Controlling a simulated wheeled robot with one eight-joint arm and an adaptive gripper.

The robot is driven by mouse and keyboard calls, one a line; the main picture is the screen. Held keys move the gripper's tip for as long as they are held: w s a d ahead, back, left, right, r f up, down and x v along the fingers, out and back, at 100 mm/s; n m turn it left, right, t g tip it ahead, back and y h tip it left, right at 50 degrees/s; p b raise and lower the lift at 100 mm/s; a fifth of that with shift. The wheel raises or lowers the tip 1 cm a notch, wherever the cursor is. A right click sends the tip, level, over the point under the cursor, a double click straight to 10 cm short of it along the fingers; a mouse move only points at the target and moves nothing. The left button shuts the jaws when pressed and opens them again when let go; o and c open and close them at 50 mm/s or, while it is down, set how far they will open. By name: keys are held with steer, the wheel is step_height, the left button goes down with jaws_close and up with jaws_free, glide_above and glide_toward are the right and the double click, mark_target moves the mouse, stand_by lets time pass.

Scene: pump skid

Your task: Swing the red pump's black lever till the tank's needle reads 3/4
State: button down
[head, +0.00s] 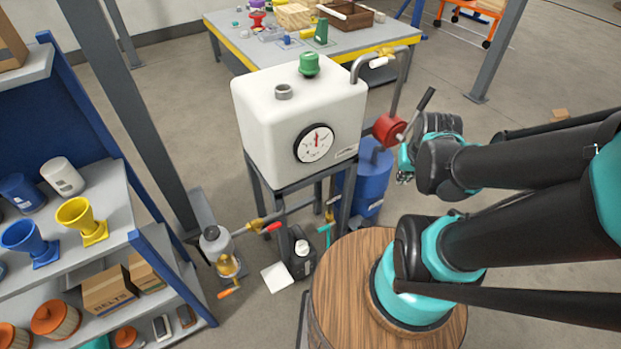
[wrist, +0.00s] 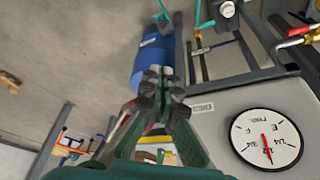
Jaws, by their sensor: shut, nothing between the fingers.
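The white tank (head: 290,115) stands on a dark frame. Its round gauge (head: 315,143) faces me in the head view and shows upside down in the wrist view (wrist: 267,138). The red needle points at about the 1/2 mark. The red pump (head: 388,129) sits at the tank's right on a grey pipe. Its black lever (head: 416,112) slants up and to the right. My gripper (head: 404,174) is below the lever in the head view, apart from it. In the wrist view my gripper (wrist: 160,93) has its fingers together and empty. Neither pump nor lever clearly shows there.
A blue drum (head: 370,178) stands behind my gripper. A wooden barrel top (head: 340,280) is in front. A shelf (head: 120,215) is at left, and a workbench (head: 235,35) is behind. Floor at right is open.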

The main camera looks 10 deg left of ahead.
mark_target(428, 94)
steer(key=c, duration=2.3)
jaws_free()
steer(key=o, duration=0.7)
steer(key=shift+w, duration=0.1)
steer(key=shift+o, duration=1.4)
steer(key=w+d+r+m, duration=0.3)
steer(key=w+r, duration=0.3)
steer(key=w, duration=0.4)
steer(key=w+d+r+m+h, duration=0.1)
steer(key=w+d+r+m, duration=0.1)
steer(key=w+r, duration=0.4)
steer(key=w+d+r+m+h, duration=0.1)
steer(key=w+d+r+m, duration=0.2)
steer(key=w, duration=1.1)
step_height(428, 94, up, 4)
steer(key=shift+w+d+f+m, duration=0.1)
steer(key=shift+w+d+m, duration=0.2)
steer(key=shift+d, duration=0.2)
steer(key=x, duration=1.7)
steer(key=shift+d+f, duration=0.15)
steer(key=shift+d, duration=0.15)
jaws_close()
